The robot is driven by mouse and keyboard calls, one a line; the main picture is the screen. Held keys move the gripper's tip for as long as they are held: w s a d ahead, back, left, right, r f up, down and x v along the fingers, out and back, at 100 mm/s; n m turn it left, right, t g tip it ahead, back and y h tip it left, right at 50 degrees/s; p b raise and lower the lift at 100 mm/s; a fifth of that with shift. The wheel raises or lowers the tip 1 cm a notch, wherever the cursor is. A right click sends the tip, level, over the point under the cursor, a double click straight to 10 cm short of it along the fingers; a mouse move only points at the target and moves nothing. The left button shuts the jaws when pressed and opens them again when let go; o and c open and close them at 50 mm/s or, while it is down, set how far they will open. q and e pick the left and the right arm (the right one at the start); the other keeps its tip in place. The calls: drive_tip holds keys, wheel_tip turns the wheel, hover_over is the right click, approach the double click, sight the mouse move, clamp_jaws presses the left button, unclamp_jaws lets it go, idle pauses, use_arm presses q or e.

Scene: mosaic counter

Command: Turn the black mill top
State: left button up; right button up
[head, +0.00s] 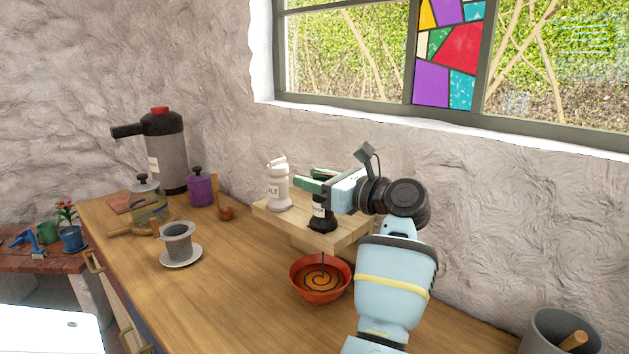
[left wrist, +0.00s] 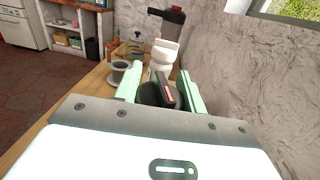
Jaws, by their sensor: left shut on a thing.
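The black mill (head: 321,218) stands upright on a raised wooden board (head: 340,240), with a pale label on its front. My left gripper (head: 317,181) is at its top, with its green fingers shut on the black mill top. In the left wrist view the black mill top (left wrist: 152,96) sits between the two green fingers of the left gripper (left wrist: 157,88). The fingers partly hide the top in the head view. My right gripper is in neither view.
A white salt mill (head: 278,188) stands on the same board, left of the black one. A red bowl (head: 320,290) is in front. A grey cup on a saucer (head: 181,258), a purple jar (head: 201,190) and a dispenser (head: 166,155) stand further left. The counter's front middle is clear.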

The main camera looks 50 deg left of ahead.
use_arm(q)
drive_tip(key=o, duration=1)
drive_tip(key=shift+d, duration=0.1)
drive_tip(key=d, duration=0.3)
drive_tip(key=w+d+b, duration=0.1)
drive_tip(key=d, duration=0.2)
drive_tip(key=shift+w+d, duration=0.2)
drive_tip(key=shift+d, duration=0.5)
drive_tip(key=shift+w+r, duration=0.1)
